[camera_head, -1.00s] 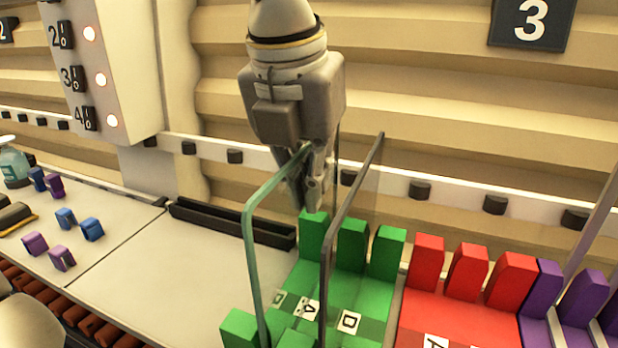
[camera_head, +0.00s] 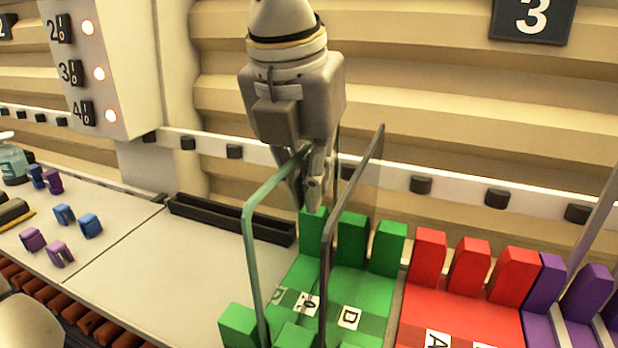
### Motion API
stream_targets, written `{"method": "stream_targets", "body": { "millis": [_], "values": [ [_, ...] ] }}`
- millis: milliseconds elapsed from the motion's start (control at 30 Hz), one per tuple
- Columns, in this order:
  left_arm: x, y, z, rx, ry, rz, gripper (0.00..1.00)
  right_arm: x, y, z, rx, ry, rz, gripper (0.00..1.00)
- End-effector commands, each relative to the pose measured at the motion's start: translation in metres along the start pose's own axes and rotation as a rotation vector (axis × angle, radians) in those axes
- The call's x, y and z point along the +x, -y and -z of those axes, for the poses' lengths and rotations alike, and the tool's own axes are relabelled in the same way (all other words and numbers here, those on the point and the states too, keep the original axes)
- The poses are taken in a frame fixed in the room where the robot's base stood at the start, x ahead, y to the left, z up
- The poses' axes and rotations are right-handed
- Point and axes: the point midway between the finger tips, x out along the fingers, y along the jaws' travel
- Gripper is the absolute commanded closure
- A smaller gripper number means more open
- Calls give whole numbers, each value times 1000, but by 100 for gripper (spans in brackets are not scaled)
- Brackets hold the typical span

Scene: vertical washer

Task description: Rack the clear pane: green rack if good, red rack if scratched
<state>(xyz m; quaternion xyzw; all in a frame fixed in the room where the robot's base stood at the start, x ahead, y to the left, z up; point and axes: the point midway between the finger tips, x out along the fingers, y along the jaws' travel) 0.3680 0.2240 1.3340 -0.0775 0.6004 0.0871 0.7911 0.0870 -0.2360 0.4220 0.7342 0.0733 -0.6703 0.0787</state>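The clear pane (camera_head: 247,222) with a pale green edge stands upright in the green rack (camera_head: 370,299), in the left part of its slots. A darker tinted pane (camera_head: 357,205) stands upright in the same rack, to its right. My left gripper (camera_head: 307,203) is at the far upper edge of the clear pane, pointing down. Its fingers look spread apart, one on each side of the pane's edge, partly seen through the glass. The red rack (camera_head: 465,308) is to the right with its visible slots empty. My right gripper is not in view.
A purple rack (camera_head: 545,330) with a pane edge stands at the far right. A long black tray (camera_head: 228,222) lies behind the green rack. Small blue and purple blocks (camera_head: 60,252) and a spray bottle (camera_head: 12,160) are at the left. The counter middle is clear.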

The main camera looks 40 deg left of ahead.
Motion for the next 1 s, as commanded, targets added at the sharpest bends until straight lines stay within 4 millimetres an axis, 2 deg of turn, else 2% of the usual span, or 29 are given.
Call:
{"method": "stream_targets", "body": {
  "millis": [167,200,400,767,867,1000],
  "values": [
    [1,0,0,-1,4,2,100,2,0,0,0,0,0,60],
    [0,0,0,-1,4,2,92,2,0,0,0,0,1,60],
    [1,0,0,0,3,1,70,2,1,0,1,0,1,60],
    [-2,0,0,-1,0,-1,70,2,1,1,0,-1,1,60],
    [-14,0,0,-1,4,-1,70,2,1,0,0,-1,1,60],
    [-43,0,0,-2,4,1,70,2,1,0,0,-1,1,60]
  ]
}}
